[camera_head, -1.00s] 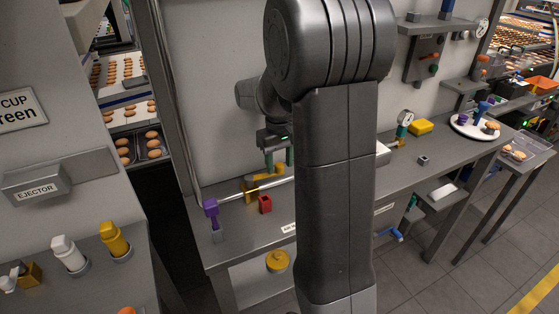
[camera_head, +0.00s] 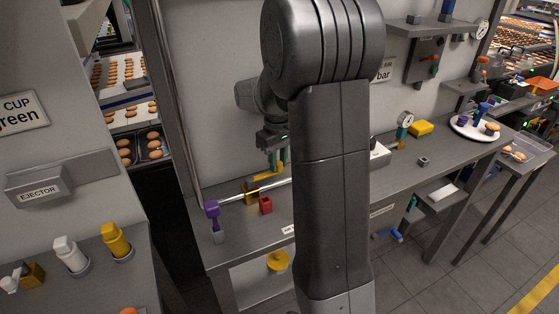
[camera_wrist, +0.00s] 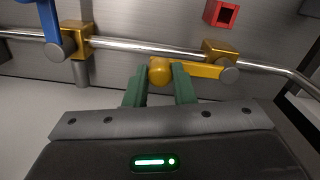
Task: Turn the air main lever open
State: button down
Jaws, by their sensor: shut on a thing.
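A yellow lever (camera_wrist: 195,70) with a round knob sits on a brass valve block (camera_wrist: 220,52) on a metal pipe (camera_wrist: 130,45). In the wrist view it runs roughly alongside the pipe. My gripper (camera_wrist: 160,82) has its green fingers shut on the knob end. In the head view my gripper (camera_head: 278,158) is above the bench beside the wall, with the yellow lever (camera_head: 266,175) just below it. My arm hides the pipe's right part there. No label naming the lever is readable.
A blue lever (camera_wrist: 52,22) on a second brass block (camera_wrist: 76,36) stands left of my gripper in the wrist view. A small red open box (camera_head: 265,205) stands on the bench (camera_head: 245,228) near the pipe. A purple piece (camera_head: 211,208) is at the pipe's left end.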

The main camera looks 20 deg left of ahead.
jog(key=c, duration=1.2)
grip_release()
notch_tip(320, 180, up, 14)
jog(key=shift+b, duration=0.45)
jog(key=shift+f, duration=0.15)
notch_tip(320, 180, down, 14)
jog(key=shift+r+p, duration=0.1)
jog(key=shift+p, duration=0.35)
jog(key=shift+d, duration=0.1)
